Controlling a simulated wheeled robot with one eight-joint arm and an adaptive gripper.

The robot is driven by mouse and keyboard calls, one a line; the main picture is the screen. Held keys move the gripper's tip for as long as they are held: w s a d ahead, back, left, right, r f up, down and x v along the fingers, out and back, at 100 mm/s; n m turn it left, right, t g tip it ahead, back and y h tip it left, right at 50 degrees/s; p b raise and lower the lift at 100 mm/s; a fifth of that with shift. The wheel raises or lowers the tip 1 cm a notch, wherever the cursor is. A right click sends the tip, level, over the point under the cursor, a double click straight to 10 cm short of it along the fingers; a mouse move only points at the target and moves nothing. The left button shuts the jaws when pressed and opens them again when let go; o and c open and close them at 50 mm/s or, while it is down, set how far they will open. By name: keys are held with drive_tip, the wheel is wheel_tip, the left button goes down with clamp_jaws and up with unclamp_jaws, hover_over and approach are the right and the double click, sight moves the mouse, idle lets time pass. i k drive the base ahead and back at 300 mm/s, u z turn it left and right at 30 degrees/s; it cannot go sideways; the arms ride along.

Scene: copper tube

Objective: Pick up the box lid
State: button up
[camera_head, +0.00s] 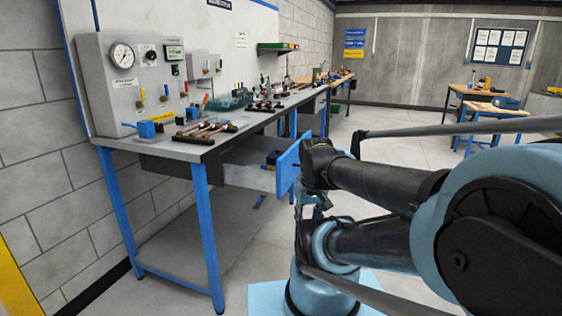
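I cannot make out a box lid for certain. A small blue box-like thing (146,129) sits on the near end of the workbench, beside the grey gauge panel. Whether either has a separate lid is too small to tell. My teal and black arm (390,190) fills the right foreground, to the right of the workbench. No gripper fingers can be made out.
The workbench (188,152) with blue legs runs along the left wall, holding tools and fittings. A drawer with a blue front (289,166) stands open towards my arm. A gauge panel (123,85) stands at its back. The floor (385,120) beyond is clear.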

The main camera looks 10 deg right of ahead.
sight(276, 153)
drive_tip(key=u, duration=0.05)
drive_tip(key=k, duration=0.3)
drive_tip(key=z, duration=0.45)
drive_tip(key=i, duration=1.25)
drive_tip(key=u, duration=0.1)
